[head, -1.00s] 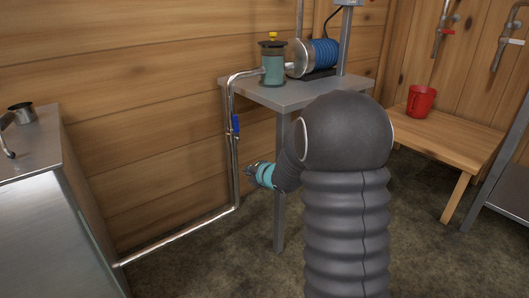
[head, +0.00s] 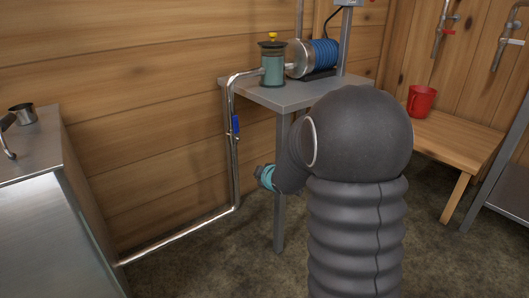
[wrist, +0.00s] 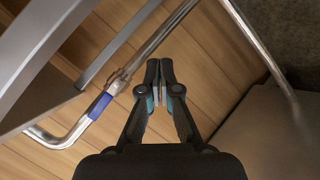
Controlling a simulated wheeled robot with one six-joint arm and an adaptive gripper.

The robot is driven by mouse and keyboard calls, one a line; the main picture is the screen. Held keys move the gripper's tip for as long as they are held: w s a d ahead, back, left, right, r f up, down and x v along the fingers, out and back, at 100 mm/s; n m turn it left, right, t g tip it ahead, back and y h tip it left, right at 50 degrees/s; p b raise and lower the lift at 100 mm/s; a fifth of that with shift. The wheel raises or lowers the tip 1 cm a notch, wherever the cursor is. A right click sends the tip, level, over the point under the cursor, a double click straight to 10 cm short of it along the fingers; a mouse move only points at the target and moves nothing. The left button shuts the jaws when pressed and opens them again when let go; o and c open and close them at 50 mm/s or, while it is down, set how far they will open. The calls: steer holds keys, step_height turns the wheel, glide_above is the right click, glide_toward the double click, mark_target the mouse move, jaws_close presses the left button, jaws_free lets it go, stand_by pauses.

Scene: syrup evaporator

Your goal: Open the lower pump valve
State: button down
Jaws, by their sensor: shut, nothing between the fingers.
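The pump valve with a blue handle (head: 235,125) sits on the vertical steel pipe (head: 232,165) left of the pump table. Its handle lies along the pipe. In the wrist view the blue handle (wrist: 99,106) shows to the left of my fingers, apart from them. My gripper (wrist: 159,65) is shut and empty, with its fingertips together, pointing towards the plank wall. In the head view only the teal part of my gripper (head: 265,177) shows, right of and below the valve; the fingertips are hard to make out there.
The grey pump table (head: 270,95) bears the blue-ribbed pump (head: 318,56) and a green canister (head: 272,68); its leg (head: 280,190) stands close to my arm. A steel cabinet (head: 40,200) is at left. A red mug (head: 421,101) stands on a wooden bench (head: 440,140).

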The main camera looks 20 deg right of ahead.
steer(key=s+a+r+m+h+p, duration=0.1)
steer(key=s+a+r+m+p, duration=0.15)
steer(key=s+r+m, duration=0.55)
steer(key=s+a+r+m+h+p, duration=0.1)
steer(key=s+r+m+p, duration=0.3)
steer(key=r+m, duration=0.55)
steer(key=s+f+n+g+b, duration=0.1)
steer(key=s+f+n+g, duration=0.35)
steer(key=s, duration=0.65)
steer(key=s+a+r+n+y, duration=0.1)
steer(key=s+a+r, duration=0.1)
steer(key=s, duration=0.5)
steer(key=s+a+r+n+g+p, duration=0.1)
steer(key=s+a+r, duration=0.1)
steer(key=s, duration=0.5)
steer(key=shift+s+a+y, duration=0.2)
steer(key=shift+a+y, duration=0.2)
steer(key=shift+a, duration=0.45)
